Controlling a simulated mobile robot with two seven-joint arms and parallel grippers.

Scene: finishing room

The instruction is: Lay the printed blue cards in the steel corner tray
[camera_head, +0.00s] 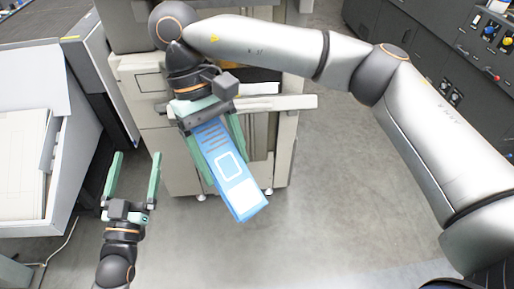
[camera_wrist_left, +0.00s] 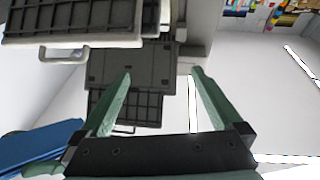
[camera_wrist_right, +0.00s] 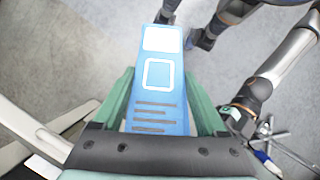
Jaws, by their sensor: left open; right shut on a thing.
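A long blue card or stack of cards (camera_head: 228,172) has a white outlined square, a white block and dark printed lines. My right gripper (camera_head: 227,167) is shut on it, with a finger along each long side, and holds it tilted above the floor. The right wrist view shows the blue card (camera_wrist_right: 157,75) between the fingers. My left gripper (camera_head: 136,156) is open and empty, to the left of the card and apart from it. A blue surface (camera_wrist_left: 40,145) is at the lower left of the left wrist view. I cannot identify the steel corner tray for certain.
A beige machine (camera_head: 150,85) with a projecting shelf (camera_head: 290,102) stands behind my right gripper. A grey-walled bin or table (camera_head: 62,150) with pale sheets is at the left. A dark cabinet (camera_head: 420,65) is at the right. The floor (camera_head: 330,200) is clear.

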